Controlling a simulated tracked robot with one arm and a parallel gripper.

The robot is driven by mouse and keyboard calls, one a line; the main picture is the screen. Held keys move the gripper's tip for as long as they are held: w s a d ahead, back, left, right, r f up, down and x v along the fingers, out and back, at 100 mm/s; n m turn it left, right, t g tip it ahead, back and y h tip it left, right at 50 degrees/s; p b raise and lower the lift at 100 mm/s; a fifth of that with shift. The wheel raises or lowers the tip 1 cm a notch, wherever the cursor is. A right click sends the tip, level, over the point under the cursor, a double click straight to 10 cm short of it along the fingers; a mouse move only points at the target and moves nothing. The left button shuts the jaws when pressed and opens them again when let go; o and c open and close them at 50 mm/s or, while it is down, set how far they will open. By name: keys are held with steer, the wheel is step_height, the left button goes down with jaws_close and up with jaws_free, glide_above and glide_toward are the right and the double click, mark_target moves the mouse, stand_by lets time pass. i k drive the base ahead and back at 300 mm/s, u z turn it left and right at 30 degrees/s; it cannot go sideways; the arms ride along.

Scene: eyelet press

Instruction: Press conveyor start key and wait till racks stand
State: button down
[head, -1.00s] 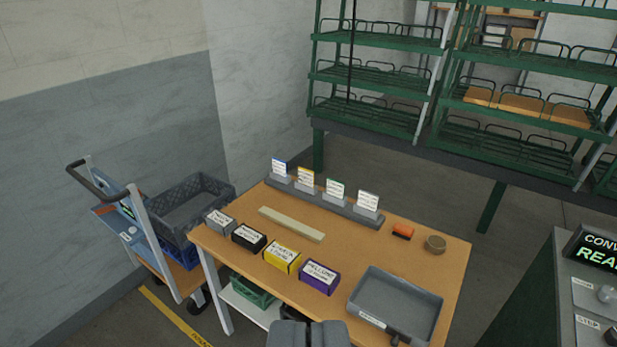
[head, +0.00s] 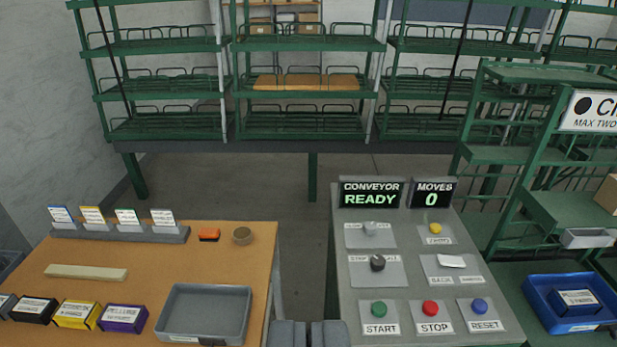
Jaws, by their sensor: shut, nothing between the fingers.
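The green START key (head: 379,309) sits at the front left of the grey control console (head: 400,285). A red STOP key (head: 430,308) and a blue RESET key (head: 480,306) stand to its right. The conveyor display (head: 370,194) reads READY and the moves display (head: 433,194) reads 0. The green racks (head: 305,125) stand in a row behind. My gripper (head: 310,328) is shut and empty at the bottom edge, left of the START key and apart from it.
A wooden table (head: 215,262) at left holds a grey tray (head: 205,312), several labelled boxes and card stands. A yellow key (head: 435,229) and dark knob (head: 377,262) rise from the console. A blue bin (head: 575,302) is at right. A floor gap separates table and console.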

mark_target(379, 310)
steer(key=z, duration=0.1)
steer(key=i, duration=1)
steer(key=u, duration=0.05)
